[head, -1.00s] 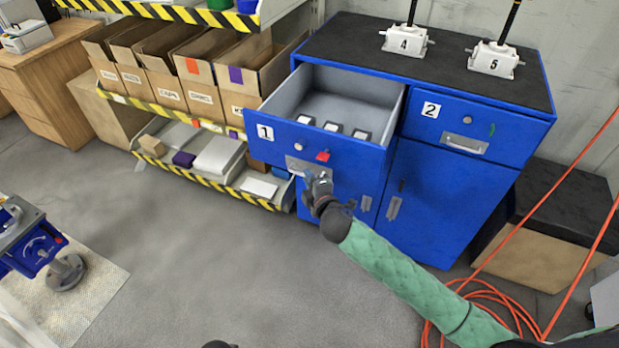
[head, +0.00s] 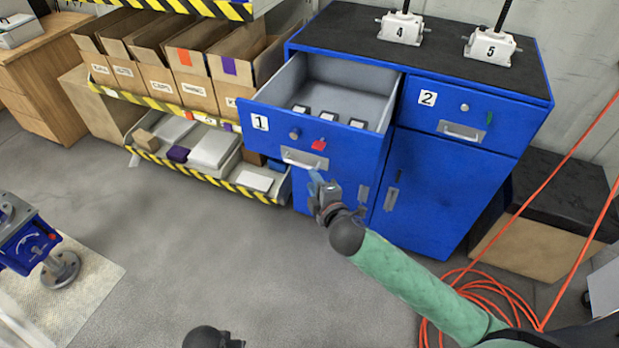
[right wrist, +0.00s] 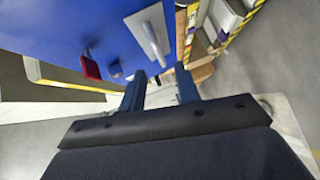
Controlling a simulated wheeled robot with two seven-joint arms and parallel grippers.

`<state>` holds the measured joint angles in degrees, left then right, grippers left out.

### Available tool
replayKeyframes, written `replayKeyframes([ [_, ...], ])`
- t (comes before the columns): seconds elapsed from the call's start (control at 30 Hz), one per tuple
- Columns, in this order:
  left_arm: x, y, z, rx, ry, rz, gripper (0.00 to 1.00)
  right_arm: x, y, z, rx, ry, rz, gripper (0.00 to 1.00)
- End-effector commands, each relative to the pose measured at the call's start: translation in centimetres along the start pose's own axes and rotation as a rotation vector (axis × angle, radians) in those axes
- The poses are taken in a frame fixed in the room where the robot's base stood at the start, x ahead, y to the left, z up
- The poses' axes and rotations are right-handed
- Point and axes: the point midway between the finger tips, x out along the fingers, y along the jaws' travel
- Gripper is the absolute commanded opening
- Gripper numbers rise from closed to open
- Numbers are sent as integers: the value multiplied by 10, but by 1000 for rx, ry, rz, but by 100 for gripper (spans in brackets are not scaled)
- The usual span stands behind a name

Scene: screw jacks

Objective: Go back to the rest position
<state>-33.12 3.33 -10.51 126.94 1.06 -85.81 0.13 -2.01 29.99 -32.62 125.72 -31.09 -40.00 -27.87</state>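My right gripper (head: 318,192) is just in front of and below the handle (head: 304,158) of drawer 1 (head: 268,142) in the head view. Drawer 1 is pulled out, with several small dark-and-white items inside and a red tag on its front. In the right wrist view the two fingers of the gripper (right wrist: 161,92) are spread with nothing between them. The drawer handle (right wrist: 148,36) is ahead of the fingertips and apart from them. A dark rounded part of my left arm shows at the bottom edge of the head view; the left gripper does not show.
The blue cabinet (head: 440,200) carries jacks 4 (head: 400,28) and 5 (head: 490,46); drawer 2 (head: 462,116) is shut. A shelf with cardboard boxes (head: 190,85) stands left. Orange hose (head: 500,300) lies right. A blue device (head: 30,240) is at far left. The middle floor is clear.

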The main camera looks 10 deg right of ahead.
Motion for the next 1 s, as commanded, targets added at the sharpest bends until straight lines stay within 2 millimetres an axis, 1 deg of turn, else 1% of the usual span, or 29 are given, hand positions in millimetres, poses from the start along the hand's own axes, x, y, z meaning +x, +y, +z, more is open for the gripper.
replayKeyframes([
  [0.1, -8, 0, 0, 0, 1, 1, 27, -8, -1, 0, 0, 0, -1, 33],
  [0.2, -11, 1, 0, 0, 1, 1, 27, -10, 0, 0, 0, 1, 0, 33],
  [0.77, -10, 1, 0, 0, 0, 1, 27, -10, 0, 0, 19, 0, -1, 33],
  [0.87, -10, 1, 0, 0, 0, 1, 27, -10, -5, 8, 77, -42, -23, 33],
  [1.0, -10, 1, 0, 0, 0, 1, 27, -13, -23, 25, 216, -148, -110, 33],
])
